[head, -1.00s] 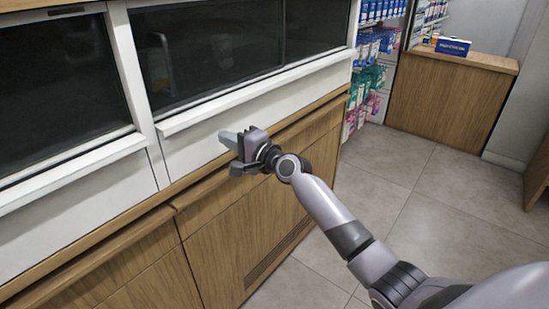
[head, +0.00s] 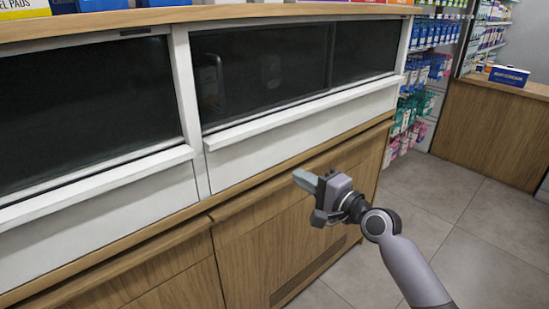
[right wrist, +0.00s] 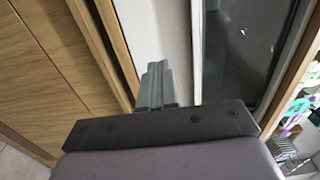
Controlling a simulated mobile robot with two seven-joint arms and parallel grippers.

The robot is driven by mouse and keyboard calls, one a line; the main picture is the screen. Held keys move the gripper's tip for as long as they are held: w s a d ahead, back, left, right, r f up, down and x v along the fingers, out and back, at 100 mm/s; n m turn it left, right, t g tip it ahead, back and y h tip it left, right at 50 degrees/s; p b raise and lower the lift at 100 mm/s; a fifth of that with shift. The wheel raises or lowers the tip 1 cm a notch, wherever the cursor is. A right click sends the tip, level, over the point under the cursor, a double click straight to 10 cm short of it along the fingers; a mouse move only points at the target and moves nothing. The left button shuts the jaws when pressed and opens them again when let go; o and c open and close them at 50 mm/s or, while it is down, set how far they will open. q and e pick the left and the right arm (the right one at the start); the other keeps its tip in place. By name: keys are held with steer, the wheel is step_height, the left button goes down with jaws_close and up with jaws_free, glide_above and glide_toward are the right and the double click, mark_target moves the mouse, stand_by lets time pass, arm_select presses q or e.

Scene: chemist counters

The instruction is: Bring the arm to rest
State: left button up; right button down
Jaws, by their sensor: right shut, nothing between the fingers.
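My right arm (head: 410,268) comes in from the lower right in the head view. Its gripper (head: 308,181) is shut and empty, in front of the wooden counter (head: 285,235) near its top ledge. In the right wrist view the shut fingers (right wrist: 154,85) point toward the counter's white panel. I cannot tell how far the fingertips are from the counter. My left gripper does not show.
Dark sliding windows (head: 265,70) and a white ledge (head: 300,110) run above the wooden cabinets. Several boxes (head: 25,8) stand along the top. Stocked shelves (head: 425,75) and a second counter (head: 500,125) with a blue box (head: 508,75) stand at the right. The tiled floor (head: 470,220) there is clear.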

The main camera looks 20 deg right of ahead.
steer(key=s+a+f+n+g+h+p, duration=0.1)
steer(key=s+a+f+n+g+h, duration=0.1)
steer(key=s+f+n, duration=0.6)
steer(key=s+a+f+n+g+h+p, duration=0.1)
steer(key=s+f+n+g, duration=0.3)
steer(key=s+f, duration=1.3)
steer(key=s+a+n+h, duration=0.1)
steer(key=s+n, duration=0.2)
steer(key=shift+f+n+h+p, duration=0.2)
steer(key=shift+n+h+p, duration=0.15)
steer(key=shift+n+h, duration=0.05)
steer(key=shift+a, duration=0.1)
